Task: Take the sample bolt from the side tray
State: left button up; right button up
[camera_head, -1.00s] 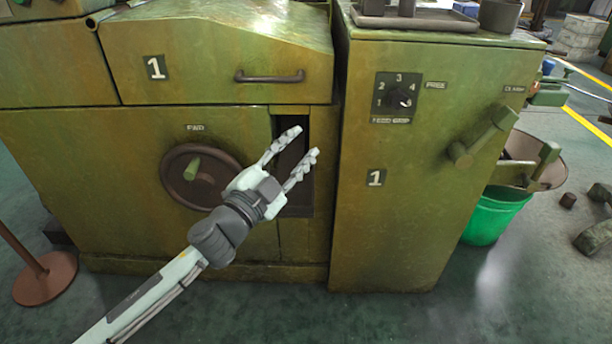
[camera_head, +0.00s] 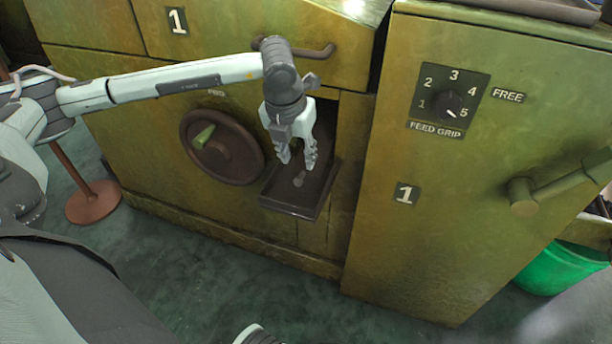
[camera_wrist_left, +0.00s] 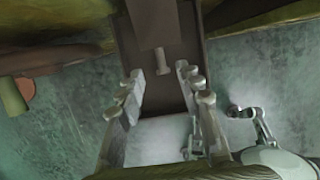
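The side tray (camera_head: 288,205) is a shallow dark tray jutting from an opening in the green machine. The sample bolt (camera_head: 299,180), small and grey, lies in it. In the left wrist view the bolt (camera_wrist_left: 163,64) shows between and just beyond the fingertips, over the dark tray floor (camera_wrist_left: 190,48). My left gripper (camera_head: 297,162) points down over the tray, with its fingers spread and nothing held. It is close above the bolt; I cannot tell the exact gap.
A round handwheel (camera_head: 222,147) with a green knob is left of the tray. A drawer handle (camera_head: 295,50) sits behind my left wrist. The feed grip dial (camera_head: 449,104) and a lever (camera_head: 560,190) are on the right cabinet. A green bucket (camera_head: 565,268) stands at right.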

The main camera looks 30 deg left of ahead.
aim_at(300, 176)
pick_arm(q)
jog(key=x, duration=0.6)
jog(key=shift+s+d, duration=0.1)
jog(key=shift+s, duration=0.2)
grip_shut()
